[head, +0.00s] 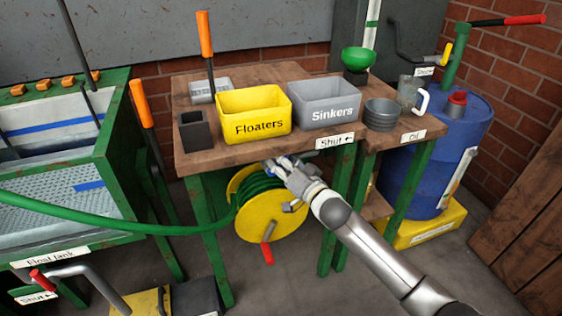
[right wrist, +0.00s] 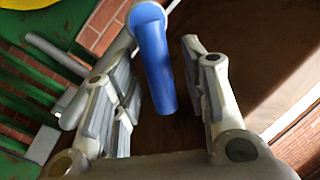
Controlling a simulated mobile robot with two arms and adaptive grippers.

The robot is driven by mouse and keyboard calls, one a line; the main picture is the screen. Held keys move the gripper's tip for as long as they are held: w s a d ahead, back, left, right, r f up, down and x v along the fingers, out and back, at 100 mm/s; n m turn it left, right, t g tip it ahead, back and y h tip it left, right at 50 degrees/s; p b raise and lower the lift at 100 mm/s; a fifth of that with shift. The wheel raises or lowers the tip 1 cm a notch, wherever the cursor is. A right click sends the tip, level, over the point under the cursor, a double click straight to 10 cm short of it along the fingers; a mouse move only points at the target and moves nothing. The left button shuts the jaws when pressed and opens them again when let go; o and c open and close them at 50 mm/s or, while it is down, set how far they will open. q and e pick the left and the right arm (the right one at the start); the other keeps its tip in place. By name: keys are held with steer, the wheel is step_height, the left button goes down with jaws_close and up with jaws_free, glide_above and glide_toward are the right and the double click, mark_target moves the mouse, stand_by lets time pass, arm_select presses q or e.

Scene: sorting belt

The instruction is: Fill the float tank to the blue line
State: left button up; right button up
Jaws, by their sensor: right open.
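The float tank (head: 100,158) stands at the left, a green-framed tank with a blue line (head: 48,124) on its inner wall. I cannot tell the water level. A green hose (head: 140,225) runs from the yellow hose reel (head: 252,222) under the table to the tank. My right gripper (head: 280,168) is at the reel's top right, below the table edge. In the right wrist view, a blue valve handle (right wrist: 157,65) on a grey pipe lies between the fingers of my open right gripper (right wrist: 158,75). My left gripper is out of view.
A red-handled lever (head: 42,280) is at the tank's front. A blue drum (head: 455,130) stands at the right.

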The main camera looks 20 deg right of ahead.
steer(key=shift+w+a, duration=0.1)
steer(key=shift+w, duration=0.25)
jaws_close()
